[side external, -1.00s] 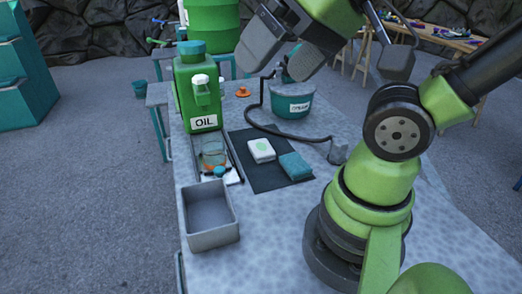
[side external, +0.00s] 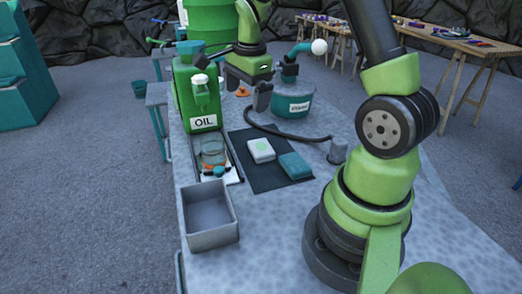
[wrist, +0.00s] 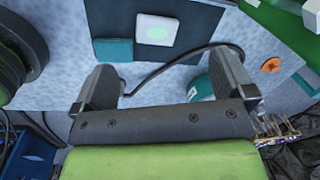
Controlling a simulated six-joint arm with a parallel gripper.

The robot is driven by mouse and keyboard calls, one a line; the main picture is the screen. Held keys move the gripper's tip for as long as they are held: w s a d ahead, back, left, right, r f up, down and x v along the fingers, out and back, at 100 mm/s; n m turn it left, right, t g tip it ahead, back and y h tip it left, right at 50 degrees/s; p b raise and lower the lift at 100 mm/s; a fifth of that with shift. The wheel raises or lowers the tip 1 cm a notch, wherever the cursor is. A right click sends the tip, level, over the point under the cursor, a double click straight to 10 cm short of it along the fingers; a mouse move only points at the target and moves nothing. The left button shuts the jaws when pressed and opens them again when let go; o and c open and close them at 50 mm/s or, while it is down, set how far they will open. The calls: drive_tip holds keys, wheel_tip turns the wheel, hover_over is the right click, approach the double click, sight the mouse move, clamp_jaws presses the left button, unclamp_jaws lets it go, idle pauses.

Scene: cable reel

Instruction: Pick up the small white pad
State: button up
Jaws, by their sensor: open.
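The small white pad (side external: 258,157) has a pale green spot on top and lies flat on a dark mat (side external: 249,179), beside a teal pad (side external: 295,165). In the wrist view the white pad (wrist: 144,38) is near the top middle, with the teal pad (wrist: 112,50) to its left. My gripper (wrist: 166,80) is open and empty, its two fingers wide apart. In the side view my gripper (side external: 250,92) is above the back of the table, behind the pads and apart from them.
A green oil can (side external: 182,105) stands left of the mat. A teal pot (side external: 292,108) with a dark hose (side external: 290,136) is behind it. A grey open bin (side external: 210,238) is at the front left, near a tray with a glass jar (side external: 213,153). An orange knob (wrist: 271,65) is right.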

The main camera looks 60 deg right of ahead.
drive_tip(key=d+f+m+g, duration=0.1)
drive_tip(key=d+f+m, duration=0.3)
drive_tip(key=f, duration=0.3)
hover_over(259, 147)
wheel_tip(259, 147, down, 4)
drive_tip(key=shift+w+f, duration=0.15)
drive_tip(key=shift+f, duration=3.05)
drive_tip(key=c, duration=0.7)
drive_tip(key=shift+r, duration=0.15)
wheel_tip(259, 147, up, 10)
drive_tip(key=shift+f, duration=0.1)
